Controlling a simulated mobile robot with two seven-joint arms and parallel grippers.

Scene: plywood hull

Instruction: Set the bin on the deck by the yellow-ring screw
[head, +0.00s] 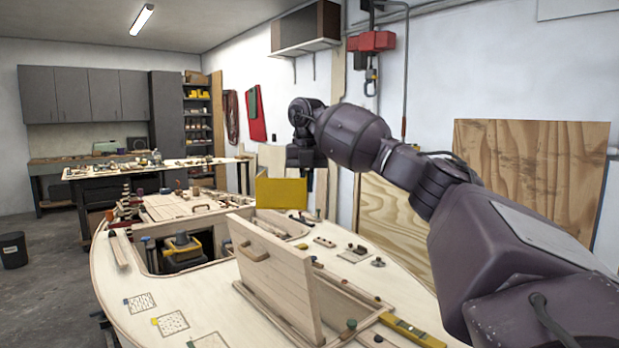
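The yellow bin (281,193) is at the far side of the deck, right of the picture's centre line of the hull. My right gripper (307,173) points down at the bin's right rim, with a dark finger showing just past its edge; it appears shut on the rim. Whether the bin's underside touches anything is hard to tell. The pale plywood deck (225,296) spreads below and in front. Several small screws and fittings lie on the deck's right part, but I cannot make out which has a yellow ring. My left gripper is out of view.
An upright wooden hatch panel (277,275) with a handle stands mid-deck. Left of it, an open hatch holds a yellow and dark device (182,247). A yellow level (412,332) lies at the front right. Small blocks and fittings crowd the right side; the left front deck is mostly clear.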

